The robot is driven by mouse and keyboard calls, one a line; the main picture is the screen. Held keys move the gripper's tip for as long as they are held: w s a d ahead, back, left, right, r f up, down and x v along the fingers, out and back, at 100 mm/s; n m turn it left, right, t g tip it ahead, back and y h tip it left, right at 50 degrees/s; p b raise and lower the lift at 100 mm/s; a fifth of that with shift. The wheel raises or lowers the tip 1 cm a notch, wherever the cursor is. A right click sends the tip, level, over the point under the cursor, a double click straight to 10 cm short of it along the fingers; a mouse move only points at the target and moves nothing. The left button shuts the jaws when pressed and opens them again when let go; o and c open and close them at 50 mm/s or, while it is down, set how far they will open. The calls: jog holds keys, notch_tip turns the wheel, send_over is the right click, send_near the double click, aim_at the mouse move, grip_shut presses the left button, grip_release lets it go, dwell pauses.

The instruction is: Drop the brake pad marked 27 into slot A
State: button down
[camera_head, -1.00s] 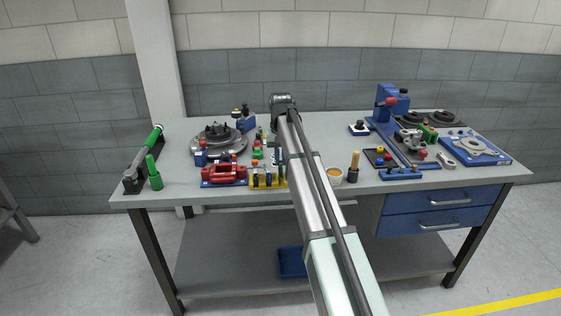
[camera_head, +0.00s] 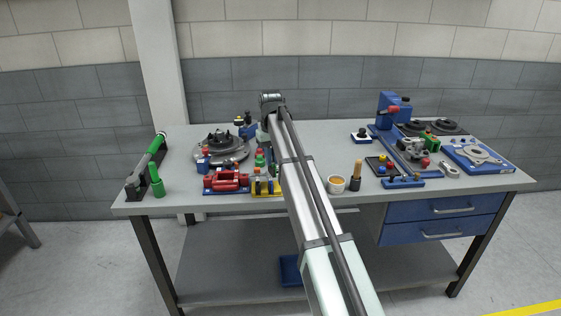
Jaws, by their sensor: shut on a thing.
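My arm reaches from the bottom of the head view over the middle of the bench, and its far end (camera_head: 272,99) is above the back part. My gripper is hidden behind the arm, so its fingers and anything in them do not show. I cannot make out a brake pad marked 27, and no slot letters are readable. A red caliper-like fixture (camera_head: 226,181) on a blue base sits at the front left of the arm. A small yellow holder (camera_head: 265,188) with upright pieces stands between it and the arm.
A disc with a hub (camera_head: 222,148) stands behind the red fixture. A green-handled tool (camera_head: 154,150) lies at the left. Right of the arm are an orange-filled cup (camera_head: 336,184), a wooden-handled tool (camera_head: 356,176) and a blue press (camera_head: 388,108). The bench front between the arm's left-hand clutter and the left tools is clear.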

jog(key=w+a+r+n, duration=0.2)
jog(key=a+n, duration=0.5)
jog(key=a, duration=0.1)
jog(key=w+a+r+n, duration=0.2)
jog(key=a+r+n, duration=0.1)
jog(key=a+n, duration=0.5)
jog(key=shift+m, duration=0.3)
jog(key=shift+a+f, duration=0.25)
jog(key=shift+f, duration=1.15)
jog(key=shift+a+f, duration=0.2)
jog(key=shift+f, duration=1.15)
jog(key=shift+f, duration=0.15)
jog(key=shift+f, duration=0.9)
jog(key=shift+f, duration=0.2)
jog(key=shift+f, duration=0.6)
jog(key=shift+f, duration=0.65)
jog(key=c, duration=1.5)
grip_release()
